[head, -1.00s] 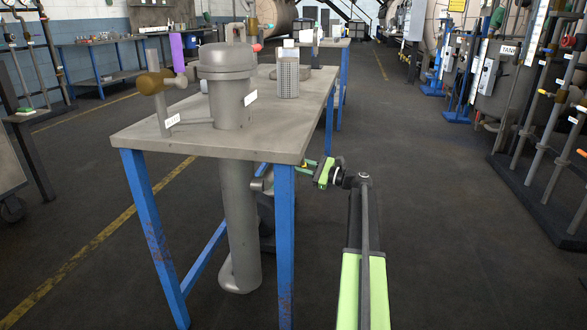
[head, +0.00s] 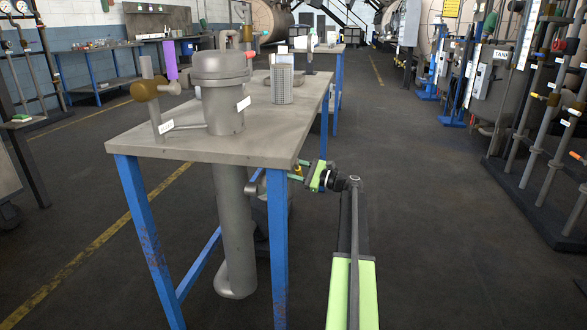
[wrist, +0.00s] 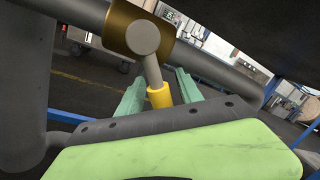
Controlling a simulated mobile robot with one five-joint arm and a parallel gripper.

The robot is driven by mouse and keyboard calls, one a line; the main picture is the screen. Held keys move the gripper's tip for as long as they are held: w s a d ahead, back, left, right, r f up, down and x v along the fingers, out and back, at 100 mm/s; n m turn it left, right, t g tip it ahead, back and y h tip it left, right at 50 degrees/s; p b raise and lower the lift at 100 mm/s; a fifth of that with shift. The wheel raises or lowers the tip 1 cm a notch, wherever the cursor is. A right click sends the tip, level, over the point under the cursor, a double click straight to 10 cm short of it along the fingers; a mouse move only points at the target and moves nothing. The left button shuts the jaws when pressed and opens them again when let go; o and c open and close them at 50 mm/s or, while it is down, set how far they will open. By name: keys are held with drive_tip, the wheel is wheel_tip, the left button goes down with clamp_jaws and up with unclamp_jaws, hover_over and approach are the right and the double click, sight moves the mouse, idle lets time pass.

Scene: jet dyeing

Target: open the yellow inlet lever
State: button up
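The yellow inlet lever (wrist: 159,95) shows in the wrist view as a yellow sleeve on a grey stem. The stem comes down from a brass valve body (wrist: 138,32) on a grey pipe. My gripper (wrist: 160,92) has its two green fingers apart, one on each side of the yellow sleeve. Some gap seems to show beside the sleeve, so the fingers do not look closed on it. In the head view my gripper (head: 301,170) is just below the table's right edge, and the lever is too small and hidden there to make out clearly.
A grey table (head: 210,150) on blue legs stands close on the left. A thick grey vertical pipe (head: 235,220) passes below it, with a capped vessel (head: 222,90) above. A second brass valve (head: 144,89) stands on top. The floor (head: 430,220) on the right is clear.

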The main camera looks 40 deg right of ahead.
drive_tip(key=shift+s+d, duration=0.15)
drive_tip(key=b+v, duration=0.2)
drive_tip(key=v, duration=1.5)
drive_tip(key=shift+s, duration=0.1)
